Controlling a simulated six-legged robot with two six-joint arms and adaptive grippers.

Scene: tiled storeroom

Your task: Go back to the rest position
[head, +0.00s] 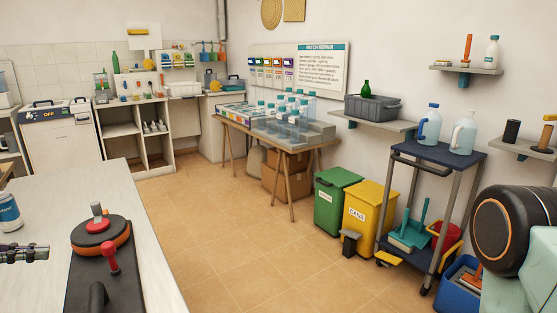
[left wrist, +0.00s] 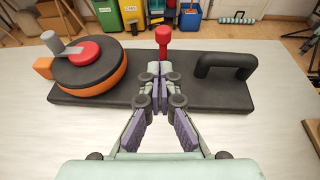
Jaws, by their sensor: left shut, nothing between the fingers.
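My left gripper (head: 25,254) comes in at the left edge of the head view, above the pale worktop (head: 50,185). In the left wrist view its fingers (left wrist: 159,78) are together with nothing between them. Beyond the fingertips is a device with a long black base (left wrist: 215,97). It carries an orange and black disc (left wrist: 90,72) with a red knob and grey handle, an upright red-topped lever (left wrist: 163,36) and a black handle (left wrist: 225,62). The fingertips appear just in front of the lever; contact is unclear. My right gripper is not in view.
A blue and white can (head: 8,212) stands near my left gripper. Beyond the worktop are a wooden table (head: 290,153) with bottles, green (head: 333,203) and yellow (head: 368,212) bins, and a dark cart (head: 440,152) with jugs. The tiled floor between is clear.

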